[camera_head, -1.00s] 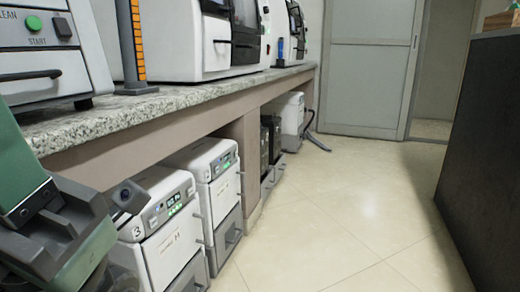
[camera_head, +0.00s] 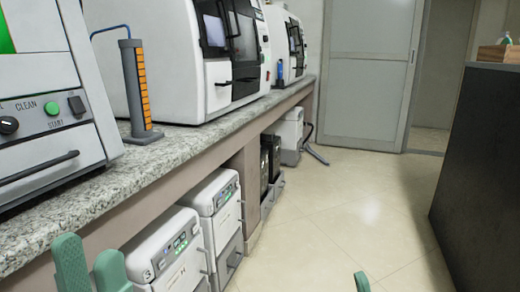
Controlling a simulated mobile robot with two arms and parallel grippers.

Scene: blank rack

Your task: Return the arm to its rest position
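My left gripper (camera_head: 91,268) shows at the bottom left, in front of the bench's side. Its two green fingers point up and stand apart, with nothing seen between them. The rest of this arm is below the picture. One green fingertip of my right gripper (camera_head: 361,282) shows at the bottom edge, right of the middle, over the floor. Its other finger is out of view, so I cannot tell how far it is open.
A granite bench (camera_head: 165,150) runs along the left, bearing white machines (camera_head: 160,50) and an orange-marked stand (camera_head: 138,90). White numbered units (camera_head: 165,250) stand beneath. A dark counter (camera_head: 485,170) is at right. The tiled floor (camera_head: 330,220) between is clear.

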